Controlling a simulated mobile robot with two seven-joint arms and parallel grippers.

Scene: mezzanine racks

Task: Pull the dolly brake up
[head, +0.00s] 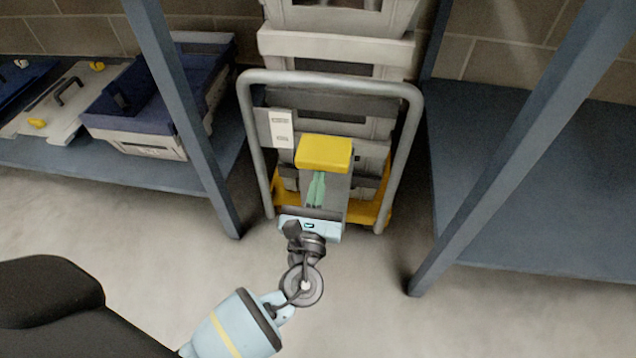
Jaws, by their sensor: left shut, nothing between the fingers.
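The dolly (412,130) stands between two racks, with a grey tube frame and a yellow base. A yellow block (323,153), which looks like the brake's handle, is at the front of the dolly, inside the frame. My left gripper (317,176) reaches in from below, its green fingers shut and empty. The fingertips are just below the yellow block in the picture; I cannot tell whether they touch it. The gripper and wrist hide part of the dolly's yellow base. My right gripper is not in view.
Grey totes (338,46) are stacked on the dolly. Blue-grey rack posts (181,110) stand at both sides. The left shelf holds a blue and white bin (140,145) and a white lid (68,110). The right shelf (540,170) looks empty. The floor in front is clear.

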